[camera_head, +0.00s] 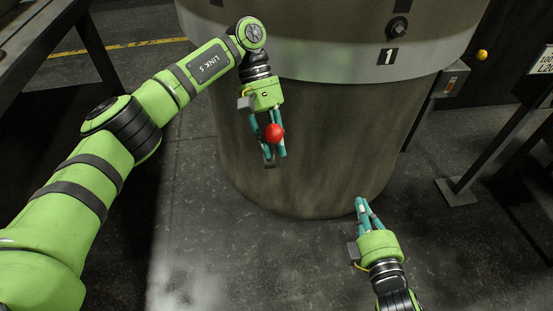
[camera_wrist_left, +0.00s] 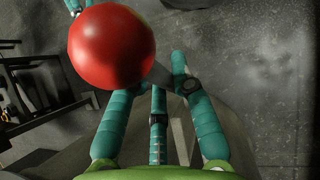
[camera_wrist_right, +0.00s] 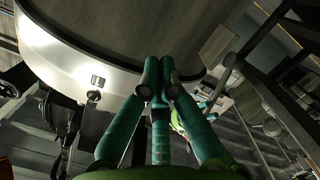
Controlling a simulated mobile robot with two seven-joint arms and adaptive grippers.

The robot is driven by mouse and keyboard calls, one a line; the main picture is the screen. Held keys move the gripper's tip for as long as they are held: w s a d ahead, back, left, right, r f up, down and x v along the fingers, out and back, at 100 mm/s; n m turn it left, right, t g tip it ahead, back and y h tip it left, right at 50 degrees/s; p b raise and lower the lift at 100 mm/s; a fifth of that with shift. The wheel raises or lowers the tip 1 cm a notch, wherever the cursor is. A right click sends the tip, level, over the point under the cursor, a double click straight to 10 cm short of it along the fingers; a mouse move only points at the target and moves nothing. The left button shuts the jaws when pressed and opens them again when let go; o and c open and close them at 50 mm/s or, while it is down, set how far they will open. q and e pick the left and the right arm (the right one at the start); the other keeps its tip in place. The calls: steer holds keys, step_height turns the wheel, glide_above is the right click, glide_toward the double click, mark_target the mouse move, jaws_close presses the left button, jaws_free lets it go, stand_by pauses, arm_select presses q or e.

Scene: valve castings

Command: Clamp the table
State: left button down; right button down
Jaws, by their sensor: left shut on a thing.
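A red ball knob (camera_head: 275,132) sits between the fingers of my left gripper (camera_head: 275,145), in front of the round table's side. In the left wrist view the red ball knob (camera_wrist_left: 110,45) is large and hides one fingertip. A grey bar seems to run from it between the fingers; where it leads is hidden. My left gripper is shut on the knob or its bar. The round table (camera_head: 330,55) is a large cylinder with a pale band and a "1" plate (camera_head: 388,56). My right gripper (camera_head: 362,205) is empty, its fingertips together, low near the table's base.
A bolt-like fitting (camera_head: 398,27) sits above the "1" plate. A grey box (camera_head: 452,79) and a yellow ball (camera_head: 482,55) are at the right, near a dark post with a footplate (camera_head: 455,191). A dark bench (camera_head: 40,45) stands at the left. The floor in front is clear.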

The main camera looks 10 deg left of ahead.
steer(key=s+a+r+n+g+y, duration=0.2)
steer(key=s+a+r+n+y, duration=0.15)
steer(key=a+n+y, duration=0.45)
steer(key=s+a+r+n+g+y, duration=0.1)
steer(key=s+a+r+n+y, duration=0.1)
steer(key=s+a+n+y, duration=0.5)
steer(key=w+a+r+n, duration=0.1)
steer(key=w+a+r, duration=0.1)
steer(key=w, duration=0.4)
steer(key=w+a+r+n+h, duration=0.1)
steer(key=w+a+r, duration=0.1)
steer(key=w, duration=0.4)
steer(key=shift+w+a+r, duration=0.2)
steer(key=shift+r, duration=0.35)
